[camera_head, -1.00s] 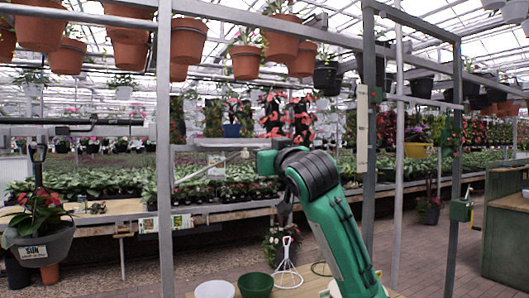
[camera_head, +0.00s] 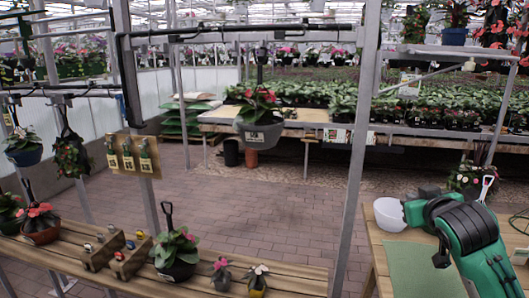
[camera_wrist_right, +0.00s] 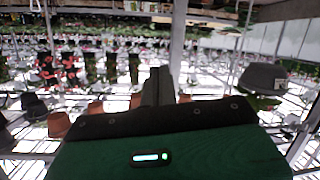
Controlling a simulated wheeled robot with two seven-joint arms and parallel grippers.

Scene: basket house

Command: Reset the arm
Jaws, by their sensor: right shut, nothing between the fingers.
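My right arm (camera_head: 472,235) is green with a black joint and comes in at the lower right of the head view. It is bent over a wooden table. My right gripper (camera_head: 441,260) is small and partly hidden by the arm there. In the right wrist view the dark fingers (camera_wrist_right: 158,86) are together and empty, with nothing touching them. My left arm and gripper are not in view.
A white bowl (camera_head: 389,214) and a green mat (camera_head: 424,270) lie on the table by my right arm. A wooden shelf (camera_head: 62,258) with potted plants stands at lower left. A metal post (camera_head: 354,190) rises between. A hanging pot (camera_head: 260,133) is behind.

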